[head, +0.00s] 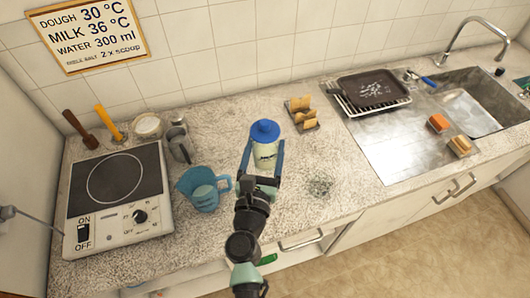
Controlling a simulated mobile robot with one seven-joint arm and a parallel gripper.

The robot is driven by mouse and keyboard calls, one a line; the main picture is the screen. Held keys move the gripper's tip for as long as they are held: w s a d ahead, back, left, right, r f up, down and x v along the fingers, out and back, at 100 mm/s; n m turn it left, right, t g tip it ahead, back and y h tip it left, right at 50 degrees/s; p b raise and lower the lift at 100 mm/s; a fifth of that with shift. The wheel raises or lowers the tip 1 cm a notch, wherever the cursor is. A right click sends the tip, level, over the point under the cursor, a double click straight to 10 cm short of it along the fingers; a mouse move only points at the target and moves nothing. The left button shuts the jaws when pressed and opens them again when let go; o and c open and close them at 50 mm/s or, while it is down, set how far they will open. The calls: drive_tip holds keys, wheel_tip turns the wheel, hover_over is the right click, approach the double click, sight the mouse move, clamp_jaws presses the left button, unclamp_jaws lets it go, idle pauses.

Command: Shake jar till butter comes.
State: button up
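A jar (266,157) of pale contents with a blue lid (265,131) is upright over the worktop, in the middle of the head view. A dark label or marking shows on its side. My gripper (264,151) reaches in from the front, with one blue finger on each side of the jar. I cannot tell whether the fingers press on it or stand slightly apart. The jar's base is partly hidden by my gripper, so I cannot tell whether it rests on the worktop. I cannot make out butter inside.
Left of the jar are a blue measuring jug (205,194), a grey metal jug (179,146) and a hotplate (117,198). A rack with a dark tray (374,87) and a sink (482,102) are farther right. Worktop (330,165) right of the jar is mostly clear.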

sight(265, 161)
drive_tip(key=shift+f+b, duration=2.7)
drive_tip(key=shift+b, duration=0.05)
wheel_tip(265, 161, up, 6)
drive_tip(key=p, duration=0.5)
drive_tip(key=shift+f, duration=0.35)
wheel_tip(265, 161, down, 5)
drive_tip(key=b, duration=0.5)
drive_tip(key=shift+f, duration=0.15)
drive_tip(key=shift+r, duration=0.25)
wheel_tip(265, 161, up, 5)
drive_tip(key=p, duration=0.5)
drive_tip(key=shift+r, duration=0.1)
drive_tip(key=shift+f, duration=0.2)
